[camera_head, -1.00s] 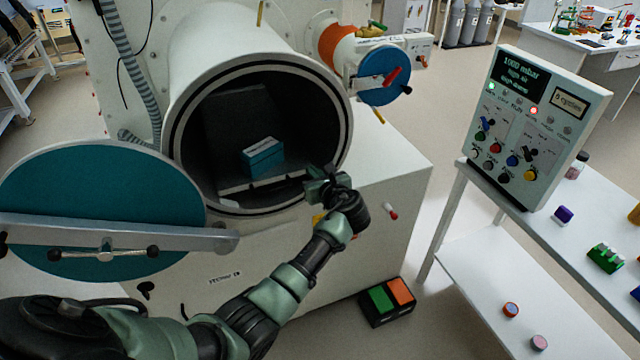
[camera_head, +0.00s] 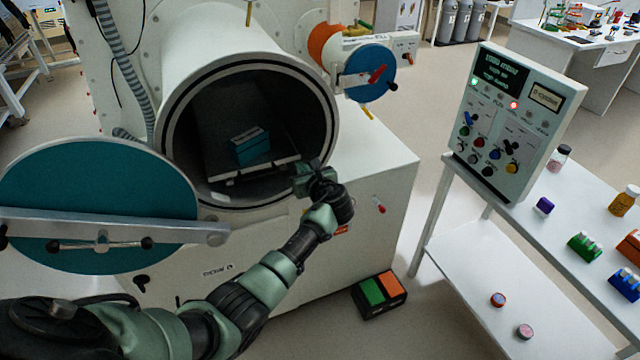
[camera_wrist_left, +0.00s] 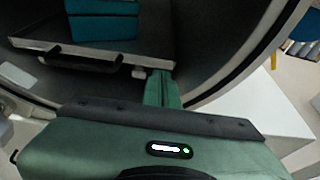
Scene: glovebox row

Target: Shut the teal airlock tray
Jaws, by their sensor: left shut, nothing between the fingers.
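The large airlock (camera_head: 181,75) is a white cylinder with a dark bore, and its round teal door (camera_head: 95,190) stands swung open at the left. Inside the bore lies a flat tray (camera_head: 225,180) with a pale front edge and a dark handle bar. A teal box (camera_head: 250,147) sits on it. My left gripper (camera_head: 305,172) is shut and empty at the right part of the airlock mouth, close to the tray's front right corner. In the left wrist view the closed fingers (camera_wrist_left: 161,90) reach the tray front's right end; contact cannot be told. My right gripper is not in view.
A smaller airlock with a blue door (camera_head: 370,73) sits at the upper right of the big one. A control panel (camera_head: 515,110) stands on a white side table with small bottles. A green and orange foot pedal (camera_head: 381,294) is on the floor.

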